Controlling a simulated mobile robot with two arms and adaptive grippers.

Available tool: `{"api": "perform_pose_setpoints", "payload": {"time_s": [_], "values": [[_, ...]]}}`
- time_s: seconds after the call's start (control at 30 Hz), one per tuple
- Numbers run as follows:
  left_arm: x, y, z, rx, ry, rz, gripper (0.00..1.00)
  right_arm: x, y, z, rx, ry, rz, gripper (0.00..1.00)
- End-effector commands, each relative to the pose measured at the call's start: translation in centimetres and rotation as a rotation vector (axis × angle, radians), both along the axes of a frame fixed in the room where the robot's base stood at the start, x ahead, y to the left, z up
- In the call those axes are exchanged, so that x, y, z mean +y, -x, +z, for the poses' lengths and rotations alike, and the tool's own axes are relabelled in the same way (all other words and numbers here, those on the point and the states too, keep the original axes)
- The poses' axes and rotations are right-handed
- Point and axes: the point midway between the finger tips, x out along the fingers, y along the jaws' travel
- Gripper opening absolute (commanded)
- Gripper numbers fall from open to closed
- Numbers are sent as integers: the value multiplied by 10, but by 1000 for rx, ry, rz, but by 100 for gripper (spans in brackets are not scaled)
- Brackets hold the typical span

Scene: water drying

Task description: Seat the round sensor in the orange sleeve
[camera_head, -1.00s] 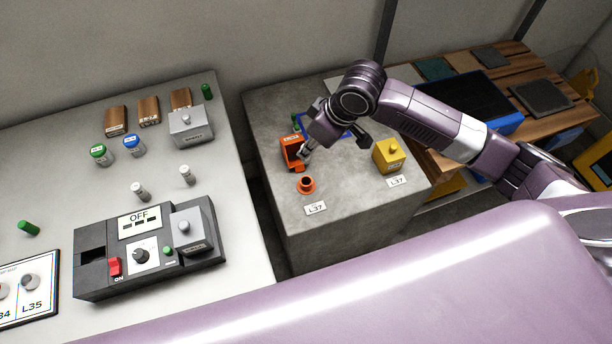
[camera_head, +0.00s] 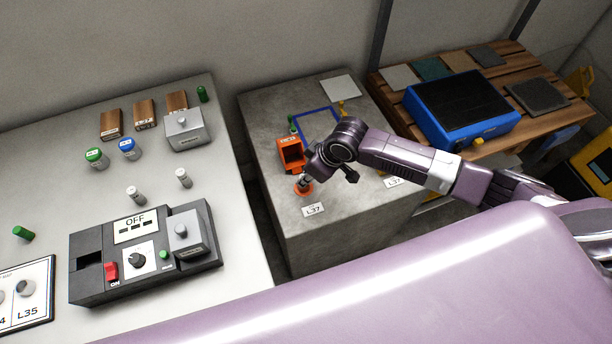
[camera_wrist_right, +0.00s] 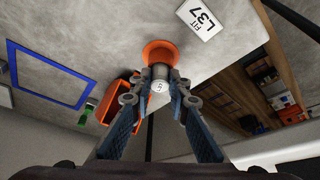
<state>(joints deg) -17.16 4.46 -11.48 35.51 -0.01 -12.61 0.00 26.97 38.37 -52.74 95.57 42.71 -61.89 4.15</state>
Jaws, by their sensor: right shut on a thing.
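The orange sleeve (camera_head: 304,190) is a small flanged ring on the grey block; in the right wrist view (camera_wrist_right: 158,48) its flared rim shows past my fingertips. My right gripper (camera_head: 303,181) is directly over the sleeve and shut on the round sensor. In the right wrist view the gripper (camera_wrist_right: 161,88) grips the sensor (camera_wrist_right: 160,84), a small grey cylinder with a marked white end. The sensor is lined up with the sleeve, its far end at the opening. I cannot tell how deep it sits. My left gripper is not in view.
An orange open box (camera_head: 290,153) stands just behind the sleeve. An L37 label (camera_head: 314,209) lies in front. A blue square outline (camera_head: 318,112) marks the block's back. Left is a white table (camera_head: 50,180) with a grey device (camera_head: 145,255); a gap separates it from the block.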

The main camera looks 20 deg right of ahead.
Motion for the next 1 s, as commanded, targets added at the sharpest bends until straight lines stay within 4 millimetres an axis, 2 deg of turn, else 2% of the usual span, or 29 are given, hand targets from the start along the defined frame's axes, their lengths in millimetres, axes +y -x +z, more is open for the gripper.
{"api": "perform_pose_setpoints", "payload": {"time_s": [0.2,0.23,0.37,0.73,0.87,1.0], "values": [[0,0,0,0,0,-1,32,0,0,-3,1,0,-1,0],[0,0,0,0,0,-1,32,0,0,-3,0,0,0,18],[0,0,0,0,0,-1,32,0,0,-3,0,0,0,33],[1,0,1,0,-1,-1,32,-1,0,3,-2,0,1,34],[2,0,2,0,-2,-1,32,-6,5,20,-2,1,1,34],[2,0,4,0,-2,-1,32,-13,14,48,-3,1,1,34]]}}
